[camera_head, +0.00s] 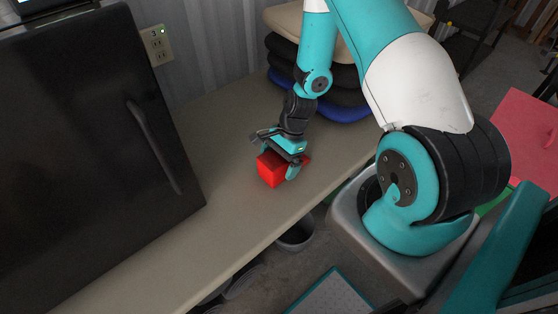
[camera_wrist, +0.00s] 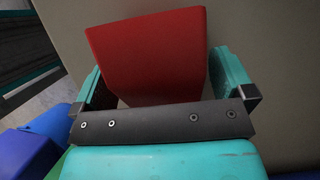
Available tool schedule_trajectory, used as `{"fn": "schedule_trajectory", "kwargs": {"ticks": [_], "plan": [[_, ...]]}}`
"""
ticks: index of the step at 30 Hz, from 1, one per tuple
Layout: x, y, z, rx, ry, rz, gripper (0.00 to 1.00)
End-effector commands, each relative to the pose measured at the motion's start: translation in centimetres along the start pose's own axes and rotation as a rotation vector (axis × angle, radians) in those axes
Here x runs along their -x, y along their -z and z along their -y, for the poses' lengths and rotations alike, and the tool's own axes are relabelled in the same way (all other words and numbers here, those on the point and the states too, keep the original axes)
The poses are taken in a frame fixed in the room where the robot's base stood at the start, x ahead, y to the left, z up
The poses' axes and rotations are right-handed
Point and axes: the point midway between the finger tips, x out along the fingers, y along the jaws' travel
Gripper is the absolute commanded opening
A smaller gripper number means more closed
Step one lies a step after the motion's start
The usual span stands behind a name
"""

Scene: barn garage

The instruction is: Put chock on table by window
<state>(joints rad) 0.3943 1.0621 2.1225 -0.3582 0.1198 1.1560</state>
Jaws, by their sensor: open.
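A red block-shaped thing, likely the chock (camera_head: 270,170), rests on the long beige counter (camera_head: 230,120) in the head view. My gripper (camera_head: 278,158) is over it from above, with a finger on each side. In the wrist view the red chock (camera_wrist: 145,55) stands between the two teal fingers of my gripper (camera_wrist: 165,85), with a gap visible by the right finger. The gripper is open around it. The palm bar hides the chock's near end. I cannot tell whether this counter is the table by the window; no window shows.
A black fridge-like cabinet (camera_head: 80,130) stands on the counter at left. Folded dark and blue cushions (camera_head: 345,105) are stacked at the back. A wall outlet (camera_head: 156,45) is behind. A grey bucket (camera_head: 297,235) is below the front edge. The counter between cabinet and gripper is clear.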

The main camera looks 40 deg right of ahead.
Motion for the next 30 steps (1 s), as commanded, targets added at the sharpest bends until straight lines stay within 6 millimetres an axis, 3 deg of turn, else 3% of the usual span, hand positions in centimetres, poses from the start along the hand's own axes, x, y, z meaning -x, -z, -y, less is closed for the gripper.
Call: {"fn": "schedule_trajectory", "kwargs": {"ticks": [5, 15, 22, 26, 30], "plan": [[2.7, 0.1, 0.1, -0.001, 0.005, -0.002, 1.0], [9.8, 0.1, 0.1, 0.0, 0.004, -0.002, 1.0], [12.3, -0.6, 0.2, 0.03, 0.001, -0.002, 1.0], [14.6, -4.9, 0.7, 0.255, 0.001, -0.015, 1.0], [18.2, -13.9, -0.3, 0.746, -0.006, -0.034, 1.0]]}}
